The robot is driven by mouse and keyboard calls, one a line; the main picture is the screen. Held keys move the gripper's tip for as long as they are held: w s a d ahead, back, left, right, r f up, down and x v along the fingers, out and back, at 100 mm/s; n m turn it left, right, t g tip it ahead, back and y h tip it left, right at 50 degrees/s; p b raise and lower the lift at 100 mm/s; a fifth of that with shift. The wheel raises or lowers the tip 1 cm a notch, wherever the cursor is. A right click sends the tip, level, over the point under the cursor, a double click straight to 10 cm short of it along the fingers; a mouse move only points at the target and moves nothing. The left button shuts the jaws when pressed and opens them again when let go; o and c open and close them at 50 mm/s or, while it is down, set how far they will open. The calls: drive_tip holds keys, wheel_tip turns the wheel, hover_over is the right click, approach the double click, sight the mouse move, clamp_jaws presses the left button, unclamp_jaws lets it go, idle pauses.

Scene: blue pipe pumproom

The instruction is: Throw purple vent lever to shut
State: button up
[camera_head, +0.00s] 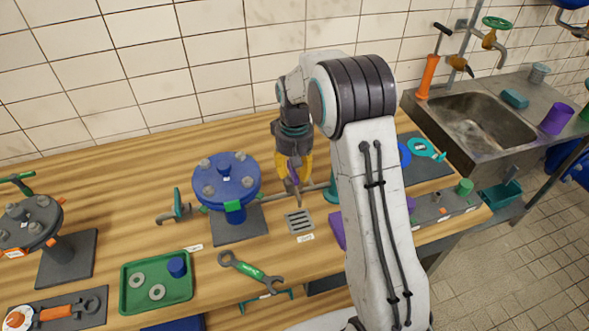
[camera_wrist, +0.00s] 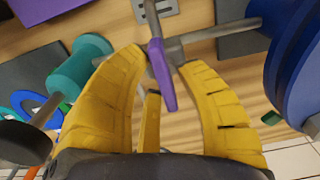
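The fingers are apart, one on each side of the lever, with a gap visible on both sides, so my gripper is open. In the head view my gripper (camera_head: 293,172) points down over the pipe between the blue flange and a teal part. The lever shows there only as a small purple bit (camera_head: 294,167), partly hidden by the fingers.
A blue bolted flange (camera_head: 227,183) stands left of my gripper; its edge shows close at the right in the wrist view (camera_wrist: 300,60). A teal fitting (camera_wrist: 80,65) is on the other side. A slotted drain plate (camera_head: 299,221), wrench (camera_head: 250,270) and green tray (camera_head: 157,295) lie nearer.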

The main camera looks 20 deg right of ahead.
clamp_jaws()
drive_tip(key=shift+m, duration=0.3)
drive_tip(key=m+b, duration=0.1)
drive_tip(key=m, duration=0.2)
drive_tip(key=shift+f, duration=0.1)
drive_tip(key=m, duration=0.3)
drive_tip(key=shift+s+m+b, duration=0.15)
drive_tip(key=shift+m+b, duration=0.2)
drive_tip(key=shift+m, duration=0.05)
drive_tip(key=m, duration=0.5)
drive_tip(key=shift+s+a+b, duration=0.1)
drive_tip(key=shift+a+b, duration=0.05)
drive_tip(key=shift+b, duration=0.25)
drive_tip(key=m, duration=0.5)
drive_tip(key=shift+a+m, duration=0.1)
drive_tip(key=shift+m, duration=0.2)
drive_tip(key=shift+o, duration=1.5)
unclamp_jaws()
